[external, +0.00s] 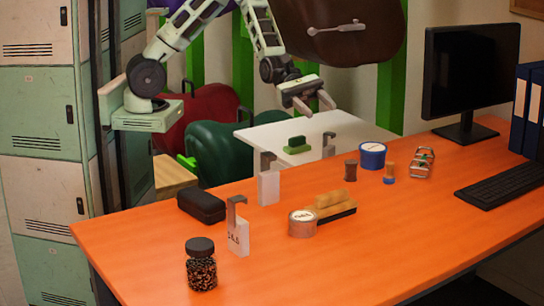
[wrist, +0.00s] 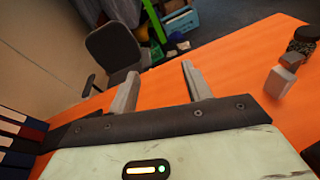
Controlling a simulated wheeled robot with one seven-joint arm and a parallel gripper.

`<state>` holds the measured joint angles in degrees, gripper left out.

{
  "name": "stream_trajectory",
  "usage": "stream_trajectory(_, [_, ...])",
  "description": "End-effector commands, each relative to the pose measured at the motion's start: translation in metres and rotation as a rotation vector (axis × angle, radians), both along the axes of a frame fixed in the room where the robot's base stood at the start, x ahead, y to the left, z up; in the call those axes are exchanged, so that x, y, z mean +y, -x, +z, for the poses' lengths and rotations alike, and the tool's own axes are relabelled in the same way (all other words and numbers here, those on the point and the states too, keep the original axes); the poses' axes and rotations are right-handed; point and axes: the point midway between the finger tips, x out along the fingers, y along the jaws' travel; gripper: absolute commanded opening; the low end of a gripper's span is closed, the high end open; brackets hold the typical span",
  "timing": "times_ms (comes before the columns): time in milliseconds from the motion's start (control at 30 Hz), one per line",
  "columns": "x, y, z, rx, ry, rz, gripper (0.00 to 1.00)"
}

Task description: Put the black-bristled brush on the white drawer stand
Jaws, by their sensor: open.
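The black-bristled brush (external: 333,204) lies on the orange desk, its tan wooden back up and its dark bristles down, just right of a tape roll. The white drawer stand (external: 258,136) is behind the desk; its pale top shows and its lower part is hidden by the desk. A green brush-like block (external: 297,146) sits on its top. My gripper (external: 316,107) is open and empty, raised above the stand's far right side, well away from the brush. In the wrist view my gripper (wrist: 157,86) has its fingers apart with nothing between them; the brush does not show there.
The tape roll (external: 302,223) stands beside the brush. A black case (external: 201,206), jar (external: 201,267), white-bodied clip-like items (external: 269,188), blue tub (external: 372,156) and small bottles (external: 350,170) occupy the desk. Monitor (external: 470,75) and keyboard (external: 505,182) are at right.

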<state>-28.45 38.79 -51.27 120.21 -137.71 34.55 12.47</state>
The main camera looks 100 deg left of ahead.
Motion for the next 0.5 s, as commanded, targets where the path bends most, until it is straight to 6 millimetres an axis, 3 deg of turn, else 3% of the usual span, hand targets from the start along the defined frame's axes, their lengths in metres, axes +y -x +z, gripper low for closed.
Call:
stream_trajectory(300, [-0.044, 0.003, -0.075, -0.036, -0.610, -0.247, 0.49])
stream_trajectory(500, [-0.043, -0.006, -0.108, -0.108, -1.173, -0.419, 0.49])
